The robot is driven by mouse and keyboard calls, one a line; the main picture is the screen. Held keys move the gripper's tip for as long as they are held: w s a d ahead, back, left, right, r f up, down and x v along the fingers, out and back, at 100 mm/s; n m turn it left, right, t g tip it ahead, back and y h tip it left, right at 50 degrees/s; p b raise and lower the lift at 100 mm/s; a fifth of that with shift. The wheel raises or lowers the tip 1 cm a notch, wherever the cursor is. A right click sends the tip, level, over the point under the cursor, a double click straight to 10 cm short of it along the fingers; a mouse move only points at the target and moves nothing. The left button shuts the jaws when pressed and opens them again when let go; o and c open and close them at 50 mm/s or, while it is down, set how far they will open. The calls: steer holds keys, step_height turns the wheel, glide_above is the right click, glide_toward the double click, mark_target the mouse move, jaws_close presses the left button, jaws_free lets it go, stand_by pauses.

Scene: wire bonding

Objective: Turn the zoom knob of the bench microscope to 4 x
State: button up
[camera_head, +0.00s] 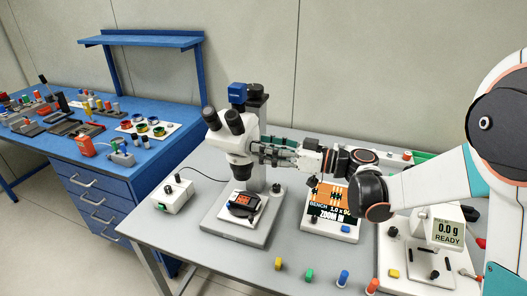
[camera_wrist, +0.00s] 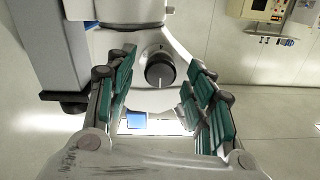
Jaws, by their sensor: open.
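In the head view my gripper (camera_head: 266,154) is beside the microscope head and hides the knob.
A small white box (camera_head: 172,194) stands left of the microscope base (camera_head: 227,227). Several coloured pegs line the table's front edge. A blue workbench (camera_head: 110,155) with small parts stands at the left.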

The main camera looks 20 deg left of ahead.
steer(key=shift+a, duration=0.4)
steer(key=shift+c, duration=0.4)
steer(key=c, duration=1)
